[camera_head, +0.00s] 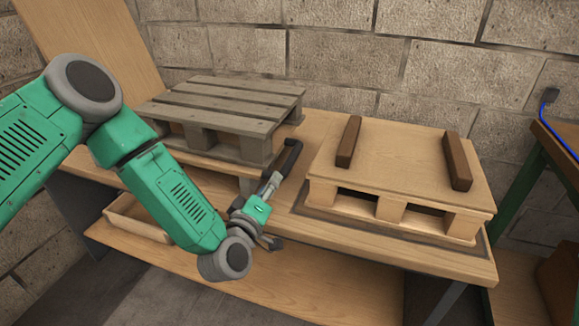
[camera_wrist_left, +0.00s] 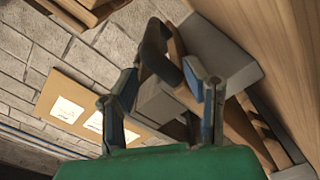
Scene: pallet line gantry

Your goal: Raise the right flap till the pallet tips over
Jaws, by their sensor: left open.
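A grey slatted pallet (camera_head: 225,107) lies flat on the left part of the bench, on a wooden board (camera_head: 286,134) that I take for the right flap. A black bar handle (camera_head: 288,160) stands at the right side of this board. It also shows in the left wrist view (camera_wrist_left: 157,48). My left gripper (camera_head: 275,214) is beside the handle's near end. In the left wrist view it is open (camera_wrist_left: 165,98), with the dark handle beyond and partly between its fingers. I cannot tell if they touch. My right gripper is out of view.
A light wooden pallet (camera_head: 398,218) with two dark brown blocks (camera_head: 348,142) (camera_head: 457,162) on top stands on the right of the bench (camera_head: 340,236). A tall wooden panel (camera_head: 85,40) leans upright at the left. A block wall (camera_head: 330,65) closes the back.

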